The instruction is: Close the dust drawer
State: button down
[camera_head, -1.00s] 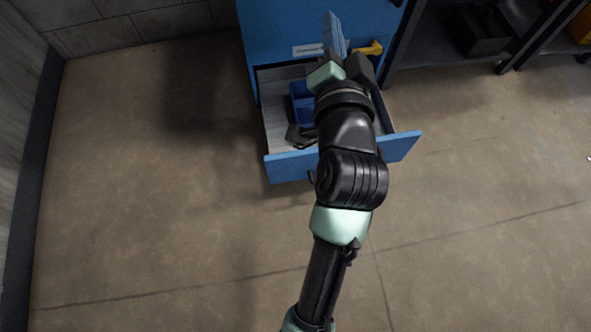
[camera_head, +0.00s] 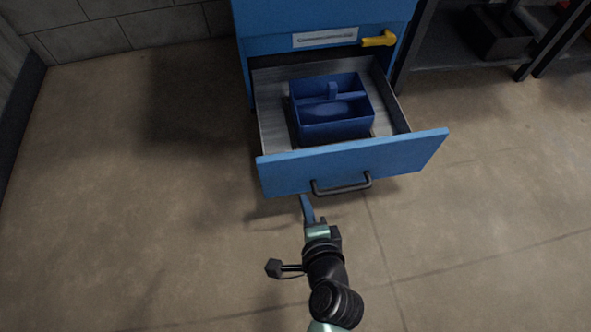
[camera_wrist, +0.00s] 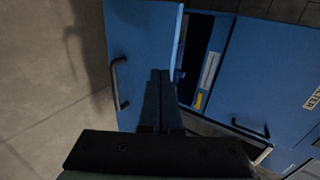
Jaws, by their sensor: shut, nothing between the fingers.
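The dust drawer (camera_head: 405,153) stands pulled out from the blue cabinet, its interior open to view. Its blue front carries a black handle (camera_head: 342,186). A dark blue bin (camera_head: 335,131) with a raised grip sits inside it. My gripper (camera_head: 306,205) is shut and empty, in front of the drawer front and left of the handle in the head view. In the wrist view the shut fingers (camera_wrist: 160,82) overlap the drawer front (camera_wrist: 140,42), with the handle (camera_wrist: 117,84) to their left. I cannot tell whether the fingertips touch the front.
The blue cabinet (camera_head: 290,18) has a white label strip (camera_head: 324,37) and a yellow lever (camera_head: 379,39) above the drawer opening. A dark shelf (camera_head: 450,50) with a black box (camera_head: 497,38) stands at the right. The floor left of the drawer is clear.

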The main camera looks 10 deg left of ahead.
jog(key=b, duration=0.5)
send_near(293, 160)
notch_tip(293, 160, down, 4)
jog(key=w, duration=0.2)
jog(key=shift+w+a+r+b, duration=0.1)
jog(key=shift+w+a+b, duration=0.65)
jog(key=shift+w, duration=0.15)
jog(key=shift+w+a+r, duration=0.2)
jog(key=shift+w, duration=0.45)
jog(key=shift+w, duration=0.1)
